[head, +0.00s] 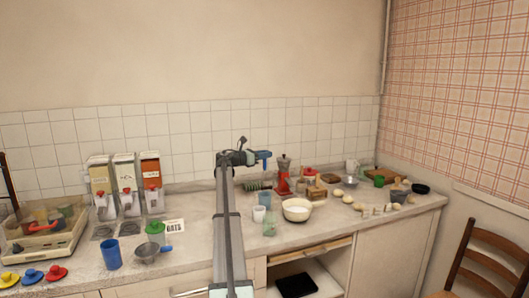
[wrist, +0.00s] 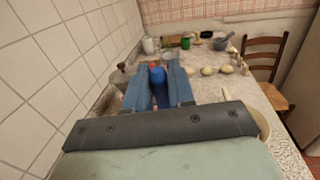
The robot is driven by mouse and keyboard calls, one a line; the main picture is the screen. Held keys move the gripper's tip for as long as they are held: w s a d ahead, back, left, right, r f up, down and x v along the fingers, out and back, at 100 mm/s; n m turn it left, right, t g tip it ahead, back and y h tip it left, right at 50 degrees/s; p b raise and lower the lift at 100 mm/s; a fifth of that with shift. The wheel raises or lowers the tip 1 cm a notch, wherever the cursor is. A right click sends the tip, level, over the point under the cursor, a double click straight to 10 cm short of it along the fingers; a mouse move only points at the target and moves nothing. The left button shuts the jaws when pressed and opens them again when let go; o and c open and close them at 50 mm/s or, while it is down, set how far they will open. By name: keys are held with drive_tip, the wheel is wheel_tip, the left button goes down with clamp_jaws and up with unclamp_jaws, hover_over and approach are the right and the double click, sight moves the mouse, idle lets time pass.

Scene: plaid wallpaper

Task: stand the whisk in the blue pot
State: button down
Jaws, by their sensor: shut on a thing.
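My gripper (head: 265,157) is raised above the back of the counter, near the tiled wall, in the head view. In the wrist view its two blue fingers are shut on a blue, rounded thing (wrist: 157,76), which looks like the end of the whisk's handle. The whisk's wires cannot be made out in either view. The blue pot (head: 112,256), a plain upright cup shape, stands near the counter's front at the left, well apart from my gripper. It is not in the wrist view.
A sieve (head: 147,252) with a blue handle lies right beside the blue pot. Dispensers (head: 127,190) stand behind. A cream bowl (head: 297,210), a white cup (head: 259,213), a greenish glass (head: 269,228) and a red moka pot (head: 283,180) stand around and below my gripper.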

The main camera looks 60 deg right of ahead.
sight(264, 169)
drive_tip(key=shift+f, duration=4.05)
drive_tip(key=c, duration=0.9)
unclamp_jaws()
drive_tip(key=v, duration=1.3)
drive_tip(key=shift+w+a, duration=0.25)
drive_tip(key=shift+a, duration=0.1)
